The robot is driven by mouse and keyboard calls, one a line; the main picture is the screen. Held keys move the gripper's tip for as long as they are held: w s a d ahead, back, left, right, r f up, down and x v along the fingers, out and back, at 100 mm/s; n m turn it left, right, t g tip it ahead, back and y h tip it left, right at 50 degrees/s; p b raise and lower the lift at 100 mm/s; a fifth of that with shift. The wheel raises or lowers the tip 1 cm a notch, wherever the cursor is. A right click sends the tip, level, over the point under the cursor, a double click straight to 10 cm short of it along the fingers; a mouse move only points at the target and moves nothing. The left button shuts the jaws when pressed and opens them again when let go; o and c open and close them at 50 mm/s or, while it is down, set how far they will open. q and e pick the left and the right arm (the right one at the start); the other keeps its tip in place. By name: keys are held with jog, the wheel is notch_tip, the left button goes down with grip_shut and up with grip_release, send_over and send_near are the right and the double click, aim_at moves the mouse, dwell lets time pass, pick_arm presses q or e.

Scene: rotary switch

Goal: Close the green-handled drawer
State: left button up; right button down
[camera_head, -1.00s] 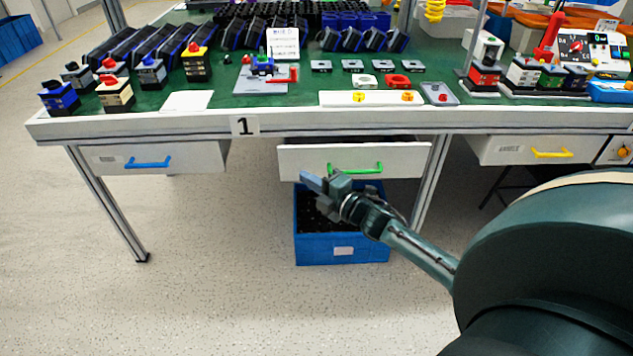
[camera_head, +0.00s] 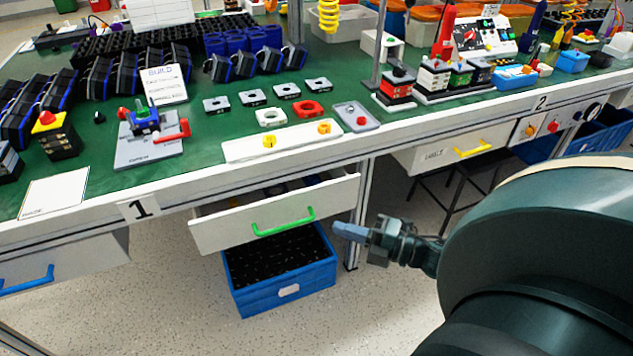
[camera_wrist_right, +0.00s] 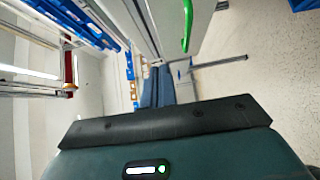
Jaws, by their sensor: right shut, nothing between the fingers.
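The white drawer (camera_head: 230,228) with the green handle (camera_head: 284,222) sticks out open below the workbench, and its inside shows behind the front panel. My right gripper (camera_head: 340,230) is shut and empty, to the right of the drawer front and apart from it in the head view. In the right wrist view the shut fingers (camera_wrist_right: 157,86) point toward the bench, and the green handle (camera_wrist_right: 187,25) shows above and to the right of them. My left gripper is not in view.
A blue crate (camera_head: 283,290) stands on the floor under the open drawer. A bench leg (camera_head: 361,210) stands behind my right gripper. A blue-handled drawer (camera_head: 60,268) is at the left and a yellow-handled drawer (camera_head: 455,150) at the right. The green bench top (camera_head: 200,190) carries switch parts.

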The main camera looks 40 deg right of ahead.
jog(key=x, duration=0.4)
jog(key=w+d+x, duration=0.1)
jog(key=x, duration=0.3)
jog(key=d+b+x, duration=0.1)
jog(key=x, duration=0.3)
jog(key=shift+w+d+r, duration=0.1)
jog(key=shift+w+d, duration=0.1)
jog(key=shift+w, duration=0.05)
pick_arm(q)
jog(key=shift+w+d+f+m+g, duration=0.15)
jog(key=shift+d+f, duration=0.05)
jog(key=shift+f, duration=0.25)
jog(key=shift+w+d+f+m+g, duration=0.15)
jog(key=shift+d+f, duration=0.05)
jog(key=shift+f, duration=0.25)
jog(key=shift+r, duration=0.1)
